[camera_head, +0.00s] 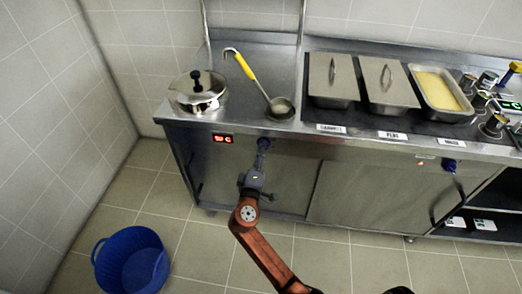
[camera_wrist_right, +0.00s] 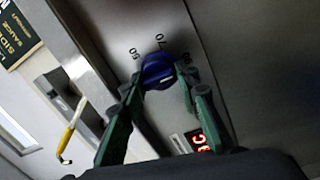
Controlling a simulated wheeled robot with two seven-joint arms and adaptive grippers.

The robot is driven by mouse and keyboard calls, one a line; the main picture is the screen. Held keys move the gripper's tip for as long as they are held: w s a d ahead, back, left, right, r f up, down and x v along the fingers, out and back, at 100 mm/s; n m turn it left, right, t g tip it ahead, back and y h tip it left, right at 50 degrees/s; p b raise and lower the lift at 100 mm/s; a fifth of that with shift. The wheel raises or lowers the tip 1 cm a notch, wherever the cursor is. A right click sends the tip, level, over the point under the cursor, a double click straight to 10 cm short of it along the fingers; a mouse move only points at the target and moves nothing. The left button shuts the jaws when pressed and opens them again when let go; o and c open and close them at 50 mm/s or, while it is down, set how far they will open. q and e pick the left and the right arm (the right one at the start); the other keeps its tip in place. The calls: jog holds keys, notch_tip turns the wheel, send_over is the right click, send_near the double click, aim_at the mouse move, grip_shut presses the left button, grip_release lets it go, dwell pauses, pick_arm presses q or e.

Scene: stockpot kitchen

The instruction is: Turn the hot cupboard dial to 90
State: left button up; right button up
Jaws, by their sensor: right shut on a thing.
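The blue dial (camera_wrist_right: 158,70) sits on the steel front panel, with printed numbers around its upper edge; one reads like 70, and the others are hard to read. A small pale mark shows on the dial's lower part. My right gripper (camera_wrist_right: 160,88) is shut on the dial, one finger on each side. In the head view the dial (camera_head: 265,143) is below the counter edge, and my right gripper (camera_head: 262,160) reaches up to it from below. The red display (camera_head: 222,139) is left of the dial; its digits are too small to read surely. My left gripper is not in view.
A lidded steel pot (camera_head: 198,95) and a yellow-handled ladle (camera_head: 280,106) are on the counter. Food pans (camera_head: 333,98) stand to the right. Another blue dial (camera_head: 449,165) is farther right on the front. A blue tub (camera_head: 132,262) stands on the floor.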

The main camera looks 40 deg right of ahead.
jog(key=o, duration=0.9)
jog(key=shift+f, duration=0.2)
jog(key=shift+o, duration=1.1)
jog(key=shift+r, duration=0.15)
jog(key=v, duration=1.2)
